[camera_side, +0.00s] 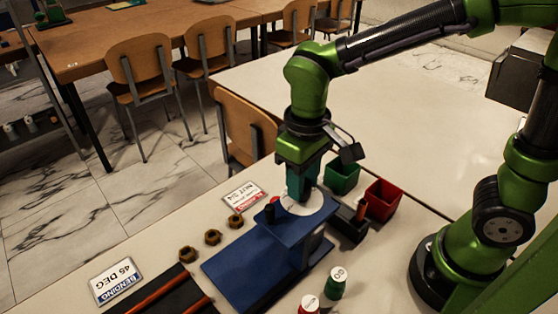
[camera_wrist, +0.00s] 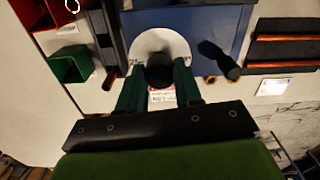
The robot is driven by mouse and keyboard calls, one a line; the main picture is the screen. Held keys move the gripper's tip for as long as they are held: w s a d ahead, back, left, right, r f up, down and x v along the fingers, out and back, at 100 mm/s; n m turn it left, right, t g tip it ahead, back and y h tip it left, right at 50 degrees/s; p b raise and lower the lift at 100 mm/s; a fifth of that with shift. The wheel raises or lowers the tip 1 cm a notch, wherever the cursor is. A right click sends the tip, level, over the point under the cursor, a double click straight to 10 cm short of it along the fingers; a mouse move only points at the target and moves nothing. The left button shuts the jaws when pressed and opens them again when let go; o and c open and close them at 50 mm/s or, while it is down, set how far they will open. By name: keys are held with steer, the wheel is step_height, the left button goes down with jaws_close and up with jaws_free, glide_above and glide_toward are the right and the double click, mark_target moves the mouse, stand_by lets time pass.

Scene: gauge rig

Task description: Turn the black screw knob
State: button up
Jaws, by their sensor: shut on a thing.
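The black screw knob (camera_wrist: 160,72) sits at the middle of a white dial disc (camera_wrist: 153,39), between my two teal fingers in the wrist view. My gripper (camera_side: 299,193) points down over the dial and is shut on the knob. In the side view the fingers hide the knob, and part of the dial (camera_side: 313,207) shows beside them. The dial is on top of a blue rig (camera_side: 247,259), which also shows in the wrist view (camera_wrist: 225,15).
Green (camera_side: 341,178) and red (camera_side: 382,198) bins stand behind right. Several brass nuts (camera_side: 213,237), labels and copper rods (camera_side: 158,294) lie left. Green-and-white (camera_side: 336,283) and red-and-white pieces stand in front.

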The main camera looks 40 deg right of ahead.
steer(key=o, duration=1)
steer(key=shift+o, duration=0.2)
steer(key=shift+r, duration=0.1)
step_height(320, 180, up, 17)
steer(key=s+d+f+m+t+y, duration=0.2)
steer(key=s+d+f+m+t, duration=0.2)
steer(key=d+f+t, duration=0.3)
steer(key=d+f+m, duration=0.1)
steer(key=d+f, duration=0.1)
steer(key=d, duration=0.3)
steer(key=shift+s+d, duration=0.2)
steer(key=shift+d, duration=0.2)
